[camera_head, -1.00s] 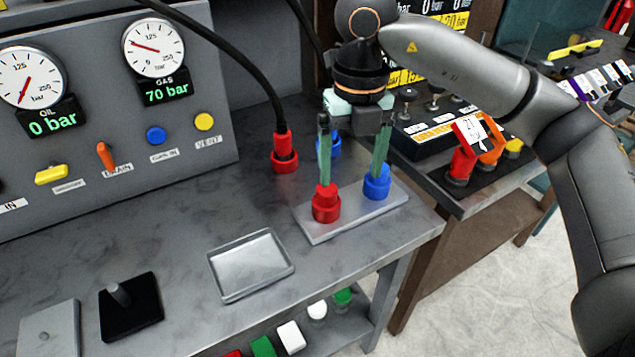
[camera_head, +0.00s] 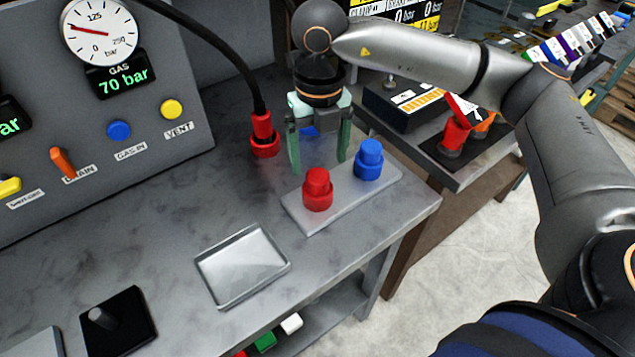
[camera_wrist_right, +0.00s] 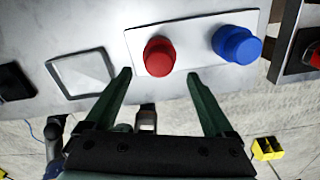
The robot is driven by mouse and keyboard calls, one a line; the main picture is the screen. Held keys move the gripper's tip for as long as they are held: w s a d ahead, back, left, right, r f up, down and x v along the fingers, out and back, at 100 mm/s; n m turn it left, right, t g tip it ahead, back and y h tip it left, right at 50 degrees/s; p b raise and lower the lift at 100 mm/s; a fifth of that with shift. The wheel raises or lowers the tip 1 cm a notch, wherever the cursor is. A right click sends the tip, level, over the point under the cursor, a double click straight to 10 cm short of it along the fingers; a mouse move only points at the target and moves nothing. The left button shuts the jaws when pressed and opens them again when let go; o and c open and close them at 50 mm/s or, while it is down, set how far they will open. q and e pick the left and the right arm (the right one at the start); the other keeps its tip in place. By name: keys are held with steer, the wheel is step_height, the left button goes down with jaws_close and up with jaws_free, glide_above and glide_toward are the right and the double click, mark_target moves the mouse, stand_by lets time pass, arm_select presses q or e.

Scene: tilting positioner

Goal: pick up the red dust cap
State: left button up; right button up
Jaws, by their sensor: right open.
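The red dust cap (camera_head: 317,190) stands upright on a light grey plate (camera_head: 335,203) on the bench, beside a blue cap (camera_head: 369,160). My right gripper (camera_head: 320,166) is open and empty, pointing down, with its two green fingers spread just behind and above the red cap in the head view. In the right wrist view the red cap (camera_wrist_right: 159,57) lies between and just beyond the open fingertips (camera_wrist_right: 158,76), with the blue cap (camera_wrist_right: 237,45) to its right. No contact with the cap shows. My left gripper is not in view.
A red connector (camera_head: 264,138) on a black hose stands left of my right gripper. An empty metal tray (camera_head: 243,265) lies in front of the plate. The gauge panel (camera_head: 90,110) rises at the left. A blue item behind the fingers is mostly hidden.

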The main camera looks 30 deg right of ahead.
mark_target(318, 175)
step_height(318, 175, down, 5)
steer(key=shift+w+f+p, duration=0.1)
steer(key=shift+p, duration=0.3)
steer(key=shift+c, duration=0.4)
jaws_close()
